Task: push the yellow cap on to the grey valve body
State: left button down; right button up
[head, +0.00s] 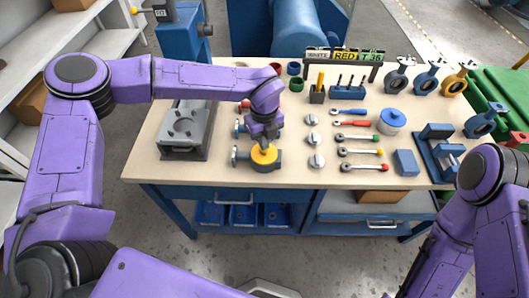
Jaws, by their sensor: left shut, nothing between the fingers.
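The yellow cap (264,154) sits at the top of a grey valve body (267,166), near the front edge of the bench. A flanged side port of the body points left. My left gripper (265,141) is shut and empty, pointing down right over the cap. I cannot tell whether its fingertips touch the cap or whether the cap is fully seated. Part of the cap is hidden behind the fingers. My right arm is at the lower right; its gripper is not clearly visible.
A second valve body (240,129) stands just behind, partly hidden by my left gripper. A grey fixture (185,131) lies to the left. Several grey knobs (312,139), screwdrivers and wrenches lie to the right, with a blue pot (391,121). The front strip of the bench is clear.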

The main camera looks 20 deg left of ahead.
pick_arm(q)
jog(key=shift+f+b, duration=0.35)
jog(key=shift+f, duration=0.3)
dwell(0.7)
jog(key=shift+r, duration=0.1)
notch_tip(320, 180, up, 8)
jog(key=p, duration=0.5)
jog(key=shift+p, duration=0.4)
